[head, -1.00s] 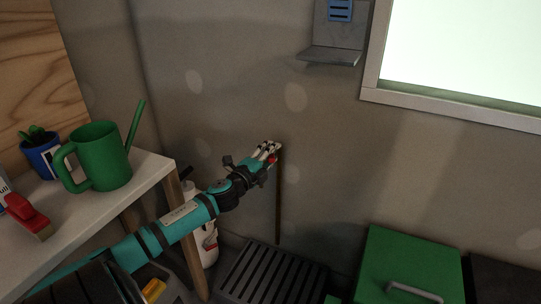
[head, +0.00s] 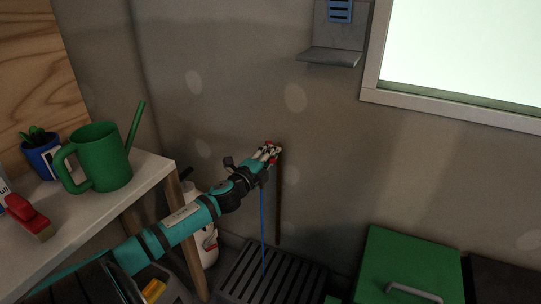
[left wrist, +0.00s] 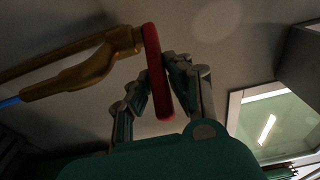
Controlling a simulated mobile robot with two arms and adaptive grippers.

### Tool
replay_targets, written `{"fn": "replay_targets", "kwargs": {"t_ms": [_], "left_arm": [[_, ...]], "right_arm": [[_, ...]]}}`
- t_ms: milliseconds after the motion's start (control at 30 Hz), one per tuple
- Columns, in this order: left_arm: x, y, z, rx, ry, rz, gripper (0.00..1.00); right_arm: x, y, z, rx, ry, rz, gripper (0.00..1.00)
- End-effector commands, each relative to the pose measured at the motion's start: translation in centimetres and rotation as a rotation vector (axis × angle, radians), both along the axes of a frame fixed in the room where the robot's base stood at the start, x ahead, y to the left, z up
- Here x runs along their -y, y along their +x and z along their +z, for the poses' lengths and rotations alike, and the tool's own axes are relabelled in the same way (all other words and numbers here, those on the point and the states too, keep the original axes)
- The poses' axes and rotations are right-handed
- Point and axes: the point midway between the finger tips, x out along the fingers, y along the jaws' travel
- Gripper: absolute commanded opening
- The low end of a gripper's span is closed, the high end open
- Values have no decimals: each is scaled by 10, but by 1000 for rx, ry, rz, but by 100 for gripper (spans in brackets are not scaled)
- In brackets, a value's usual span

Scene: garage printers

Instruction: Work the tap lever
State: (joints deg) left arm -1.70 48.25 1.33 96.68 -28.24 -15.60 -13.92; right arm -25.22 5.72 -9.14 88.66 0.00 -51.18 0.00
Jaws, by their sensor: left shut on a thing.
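The tap (left wrist: 85,65) is brass and runs in from the left of the left wrist view. Its red lever (left wrist: 152,45) is a rounded bar at the tap's right end. My left gripper (left wrist: 160,82) is shut on the lever, with fingers on both sides of it. In the head view my left gripper (head: 268,154) is at the wall, and it hides most of the tap. A thin blue stream of water (head: 263,230) falls from there; it also shows at the spout in the left wrist view (left wrist: 10,102). My right gripper is not in view.
A dark slatted grate (head: 240,280) lies below the tap. A bench (head: 115,207) at left bears a green watering can (head: 103,165), a blue pot (head: 40,160) and a red-topped item (head: 27,215). A green box (head: 410,260) stands at lower right. A shelf (head: 330,57) juts from the wall.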

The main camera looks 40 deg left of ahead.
Motion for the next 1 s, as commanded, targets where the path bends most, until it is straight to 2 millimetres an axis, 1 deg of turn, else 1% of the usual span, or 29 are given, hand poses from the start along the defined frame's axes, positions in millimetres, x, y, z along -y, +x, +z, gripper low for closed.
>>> {"fn": "replay_targets", "kwargs": {"t_ms": [100, 200, 300, 433, 567, 700, 1000], "left_arm": [[4, 3, 1, 0, -7, 42, 0], [6, 6, 1, 1, -9, 98, 0], [9, 10, 1, 1, -11, 166, 0], [12, 15, -1, 2, -12, 259, 0], [14, 20, -2, 0, -10, 347, 0], [16, 25, -2, 0, -8, 423, 0], [16, 30, -2, -3, -5, 513, 0]], "right_arm": [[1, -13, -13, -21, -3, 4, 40], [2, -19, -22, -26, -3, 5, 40], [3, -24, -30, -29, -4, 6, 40], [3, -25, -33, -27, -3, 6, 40], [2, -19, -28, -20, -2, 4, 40], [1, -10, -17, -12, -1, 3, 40], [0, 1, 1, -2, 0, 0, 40]]}}
